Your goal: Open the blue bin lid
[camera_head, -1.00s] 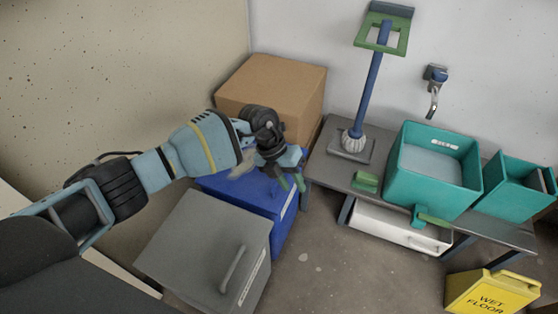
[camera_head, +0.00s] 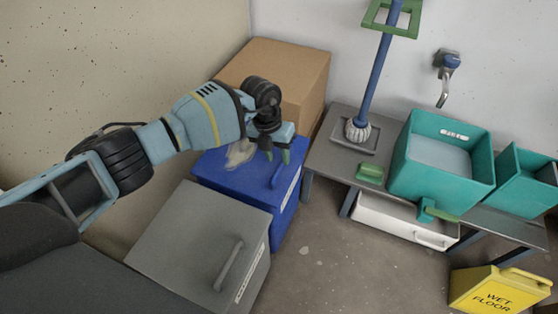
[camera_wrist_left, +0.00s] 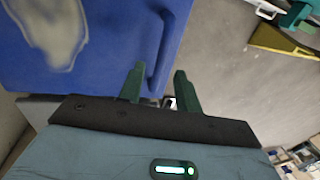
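The blue bin (camera_head: 247,184) stands between the grey bin and the cardboard box. Its lid is closed and has a pale stain and a blue handle (camera_head: 279,175) near its front edge. My left gripper (camera_head: 277,155) is above the lid by the handle, with its green fingers pointing down. Whether a finger touches the handle is unclear. My right gripper is out of view.
A grey bin (camera_head: 190,240) with a handle stands in front of the blue bin. A cardboard box (camera_head: 290,75) is behind it. To the right, a bench (camera_head: 322,160) holds teal buckets (camera_head: 420,185). The floor between is clear.

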